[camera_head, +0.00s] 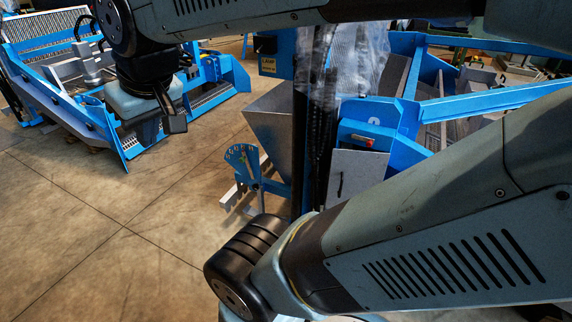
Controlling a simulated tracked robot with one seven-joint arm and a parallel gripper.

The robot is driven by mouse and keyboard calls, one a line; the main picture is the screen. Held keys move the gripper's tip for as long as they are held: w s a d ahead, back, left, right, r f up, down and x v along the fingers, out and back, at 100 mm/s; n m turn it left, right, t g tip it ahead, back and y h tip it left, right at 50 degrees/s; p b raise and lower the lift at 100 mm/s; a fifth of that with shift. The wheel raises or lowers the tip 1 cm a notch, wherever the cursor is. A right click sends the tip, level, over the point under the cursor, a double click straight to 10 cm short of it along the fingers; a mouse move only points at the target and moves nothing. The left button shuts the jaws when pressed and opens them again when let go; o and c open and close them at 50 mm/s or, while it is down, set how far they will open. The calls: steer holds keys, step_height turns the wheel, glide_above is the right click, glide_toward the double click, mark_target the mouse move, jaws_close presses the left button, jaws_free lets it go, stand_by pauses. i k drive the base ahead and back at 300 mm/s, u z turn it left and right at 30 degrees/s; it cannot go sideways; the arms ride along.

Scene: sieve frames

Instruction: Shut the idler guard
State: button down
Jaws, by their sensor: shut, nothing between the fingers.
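My gripper (172,122) hangs at the upper left, pointing down, with its dark fingers together and nothing in them. It is in the air, well to the left of the blue machine in the middle. On that machine, a pale grey panel (358,178) with a dark upright handle or slot sits below a blue housing (382,127) with a small red part (363,141). This panel may be the idler guard; I cannot tell for sure, nor whether it stands open. My forearm hides the area below and right of it.
A grey hopper (272,125) and a blue quadrant plate (242,162) on a stand are between my gripper and the panel. A blue sieve frame (60,85) lies at the far left. Clear plastic wrap (345,55) hangs above. The concrete floor (90,230) at left is clear.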

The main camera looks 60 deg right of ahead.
mark_target(352, 173)
steer(key=u, duration=0.45)
steer(key=i, duration=0.8)
steer(key=z, duration=2.25)
steer(key=i, duration=0.6)
steer(key=u, duration=0.25)
steer(key=k, duration=0.6)
steer(key=z, duration=0.1)
